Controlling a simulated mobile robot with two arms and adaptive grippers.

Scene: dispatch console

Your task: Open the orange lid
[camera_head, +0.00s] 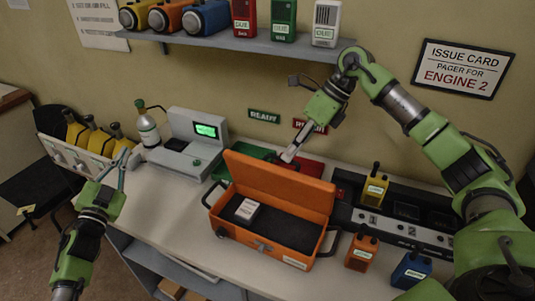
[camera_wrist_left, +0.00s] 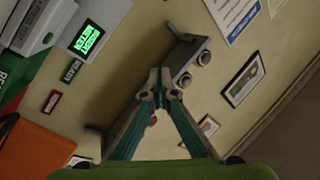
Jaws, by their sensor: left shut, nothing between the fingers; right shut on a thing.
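The orange case (camera_head: 268,249) sits on the counter with its orange lid (camera_head: 280,190) raised and standing up along the back. The dark interior shows, with a pale device (camera_head: 246,209) inside at the left. My right gripper (camera_head: 287,156) is at the lid's upper edge and is shut, apparently on that edge; its fingertips are small here and the exact contact is hard to see. My left gripper (camera_head: 124,154) is shut and empty, left of the case and near the yellow devices. Its closed fingertips also show in the left wrist view (camera_wrist_left: 161,78).
Yellow devices (camera_head: 99,140) stand in a rack at the left. A machine with a green screen (camera_head: 206,130) and a bottle (camera_head: 147,130) stand behind. Orange (camera_head: 361,252) and blue (camera_head: 411,268) pagers stand right of the case. A shelf (camera_head: 230,42) hangs above.

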